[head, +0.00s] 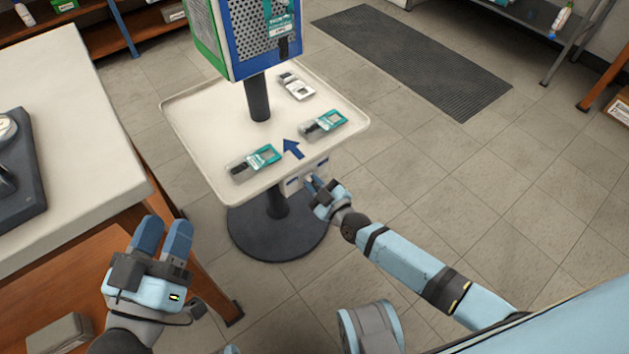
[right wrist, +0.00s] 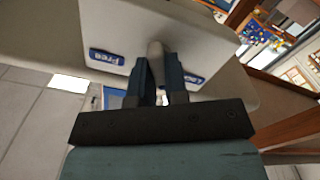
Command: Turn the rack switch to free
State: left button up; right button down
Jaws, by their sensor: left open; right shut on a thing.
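The rack switch is a pale plate (head: 306,174) under the front edge of the rack's tray. In the right wrist view the plate (right wrist: 190,35) carries a blue "Free" label (right wrist: 106,57) on the left and another blue label (right wrist: 190,78) on the right, which seems to read "Lock". A grey switch lever (right wrist: 155,48) stands out between the labels. My right gripper (head: 314,183) is shut on the lever, its fingers (right wrist: 160,75) on either side of it. Which label the lever is set to, I cannot tell. My left gripper (head: 165,229) is open and empty, away from the rack.
The rack's cream tray (head: 200,120) stands on a round black base (head: 265,235) and bears several packaged items and a blue arrow. A perforated display box (head: 243,35) tops its post. A wooden bench (head: 85,120) stands at left.

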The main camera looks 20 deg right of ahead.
jog(key=m+p, duration=0.1)
jog(key=m, duration=0.3)
jog(key=shift+r+m, duration=0.1)
jog(key=shift+m, duration=0.2)
pick_arm(q)
jog(key=shift+a+r+t, duration=0.15)
jog(key=shift+r+t, duration=0.15)
jog(key=shift+r, duration=0.45)
pick_arm(e)
jog(key=shift+d+f+m, duration=0.1)
jog(key=shift+d+m, duration=0.05)
jog(key=shift+m, duration=2.45)
jog(key=shift+d+f+m, duration=0.1)
jog(key=shift+m, duration=2.5)
pick_arm(q)
jog(key=shift+s+f, duration=0.1)
jog(key=shift+f, duration=0.1)
pick_arm(e)
jog(key=c, duration=1.1)
grip_release()
jog(key=shift+c, duration=0.2)
pick_arm(q)
jog(key=shift+s, duration=0.1)
pick_arm(e)
jog(key=shift+w, duration=0.1)
